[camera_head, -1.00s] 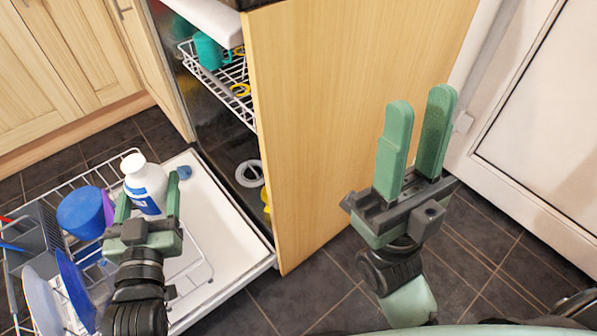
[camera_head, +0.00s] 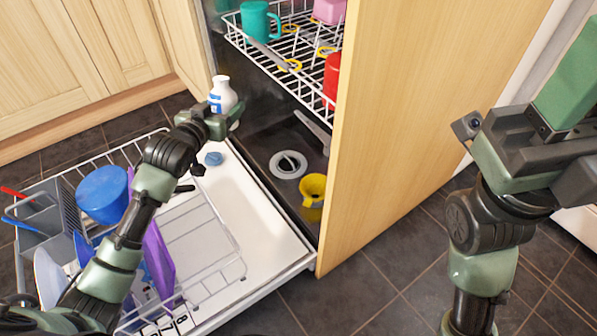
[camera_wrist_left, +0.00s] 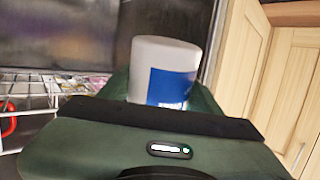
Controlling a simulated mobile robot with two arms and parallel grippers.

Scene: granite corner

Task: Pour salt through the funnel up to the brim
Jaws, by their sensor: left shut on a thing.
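A white salt bottle (camera_head: 222,95) with a blue label is held roughly upright in my left gripper (camera_head: 225,118), which is shut on it. In the left wrist view the bottle (camera_wrist_left: 165,68) stands between the green fingers. The white ring (camera_head: 288,164) with a dark opening is in the dishwasher floor, right of and below the bottle. A yellow funnel (camera_head: 312,188) is beside the ring, at its near right; I cannot tell whether they touch. A blue cap (camera_head: 213,158) lies on the open door. My right gripper (camera_head: 570,90) is partly out of frame; its jaw gap is hidden.
The open dishwasher door (camera_head: 250,225) carries a lower rack (camera_head: 215,285) with a blue bowl (camera_head: 103,193) and plates. The upper rack (camera_head: 290,75) holds a teal mug (camera_head: 258,20) and a red cup (camera_head: 331,75). A wooden panel (camera_head: 420,120) borders the right side.

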